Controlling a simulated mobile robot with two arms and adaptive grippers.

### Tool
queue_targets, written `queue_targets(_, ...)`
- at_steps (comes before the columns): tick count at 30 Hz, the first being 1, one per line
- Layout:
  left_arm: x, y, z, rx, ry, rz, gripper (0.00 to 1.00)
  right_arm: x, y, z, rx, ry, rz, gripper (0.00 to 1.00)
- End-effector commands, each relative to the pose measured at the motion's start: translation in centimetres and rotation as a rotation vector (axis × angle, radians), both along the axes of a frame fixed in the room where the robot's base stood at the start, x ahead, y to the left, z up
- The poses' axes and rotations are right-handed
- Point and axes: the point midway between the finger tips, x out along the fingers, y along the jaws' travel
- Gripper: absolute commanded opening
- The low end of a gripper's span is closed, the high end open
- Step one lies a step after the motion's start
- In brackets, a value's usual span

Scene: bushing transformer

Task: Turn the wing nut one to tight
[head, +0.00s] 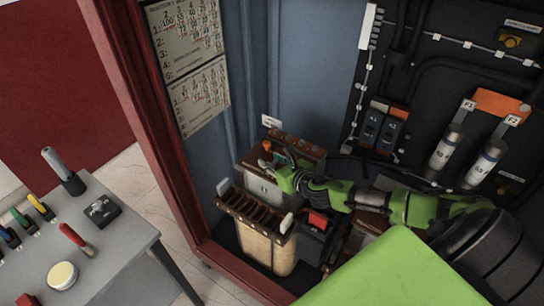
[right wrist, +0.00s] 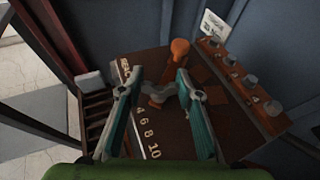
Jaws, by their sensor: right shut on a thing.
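The transformer's brown top plate (right wrist: 165,65) carries white printed numbers and a label. A grey wing nut (right wrist: 157,97) sits on the plate in the right wrist view, between my right gripper's teal fingers (right wrist: 158,86). The gripper is shut on the wing nut, one finger at either side of it. In the head view my right gripper (head: 287,165) reaches in from the right over the transformer box (head: 262,188), and it hides the nut there. An orange knob (right wrist: 180,48) stands just beyond the nut; it also shows in the head view (head: 266,145). My left gripper is not in view.
A row of grey terminals (right wrist: 250,80) lines the plate's right edge. A wound coil (head: 262,240) stands in front, inside the red-framed cabinet (head: 150,130). Fuse cylinders (head: 485,160) hang on the back panel. A grey table (head: 110,240) with tools stands at left.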

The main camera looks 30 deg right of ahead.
Motion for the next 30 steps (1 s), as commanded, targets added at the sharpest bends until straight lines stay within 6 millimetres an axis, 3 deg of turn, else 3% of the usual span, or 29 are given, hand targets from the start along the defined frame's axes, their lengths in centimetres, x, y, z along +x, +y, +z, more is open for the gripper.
queue_targets(1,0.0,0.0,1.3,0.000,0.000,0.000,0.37,0.0,0.4,0.6,0.008,0.002,-0.041,0.11)
queue_targets(3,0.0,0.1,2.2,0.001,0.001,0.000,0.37,0.0,0.4,0.6,0.010,0.002,-0.106,0.11)
queue_targets(12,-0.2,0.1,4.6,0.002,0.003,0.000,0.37,0.1,0.4,0.3,0.008,0.002,-0.392,0.11)
queue_targets(20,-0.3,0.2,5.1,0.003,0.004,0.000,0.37,0.1,0.3,0.0,0.006,0.002,-0.639,0.11)
queue_targets(30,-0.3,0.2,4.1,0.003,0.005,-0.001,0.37,0.1,0.2,-0.2,0.005,0.002,-0.935,0.11)
